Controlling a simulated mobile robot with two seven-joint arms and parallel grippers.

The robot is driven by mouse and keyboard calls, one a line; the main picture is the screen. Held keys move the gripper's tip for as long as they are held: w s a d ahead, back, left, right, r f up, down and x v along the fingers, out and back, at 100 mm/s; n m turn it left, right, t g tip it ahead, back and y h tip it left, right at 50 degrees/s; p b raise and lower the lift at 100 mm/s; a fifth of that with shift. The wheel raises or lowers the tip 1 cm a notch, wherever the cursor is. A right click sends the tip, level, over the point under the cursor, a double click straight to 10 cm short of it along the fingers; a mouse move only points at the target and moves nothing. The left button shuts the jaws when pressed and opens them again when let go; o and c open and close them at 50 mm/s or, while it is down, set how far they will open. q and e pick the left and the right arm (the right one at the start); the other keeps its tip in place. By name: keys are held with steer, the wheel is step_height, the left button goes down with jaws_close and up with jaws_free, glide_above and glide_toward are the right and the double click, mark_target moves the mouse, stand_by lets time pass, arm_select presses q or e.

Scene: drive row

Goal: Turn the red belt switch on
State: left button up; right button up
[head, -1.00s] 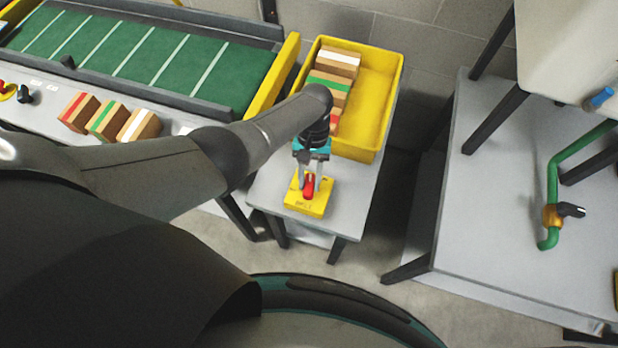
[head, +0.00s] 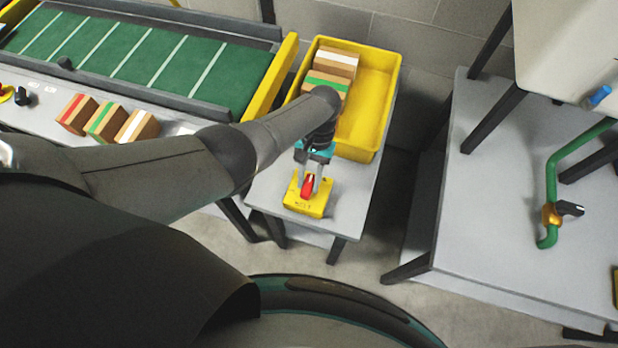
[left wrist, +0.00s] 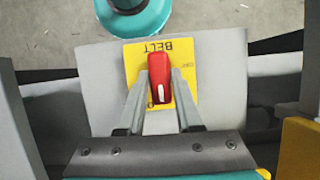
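The red belt switch (head: 308,186) is a small handle on a yellow plate (head: 318,210), which sits on the front end of a small grey table. In the left wrist view the red handle (left wrist: 157,78) stands upright in the picture, with a white mark at its near end and upside-down BELT lettering beyond it. My left gripper (head: 313,182) reaches down over the switch. Its two fingers (left wrist: 160,85) lie close along both sides of the handle and look closed on it; a thin gap may show on the right. My right gripper is not in view.
A yellow bin (head: 376,108) with several boxes stands behind the switch on the same table. A green conveyor (head: 130,62) with boxes on its front ledge is at left. Another grey table (head: 490,220) with a green pipe (head: 552,185) is at right, across a gap.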

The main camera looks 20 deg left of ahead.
arm_select(q)
steer(key=o, duration=0.4)
steer(key=shift+r, duration=0.1)
steer(key=p+v, duration=0.3)
steer(key=v, duration=1.2)
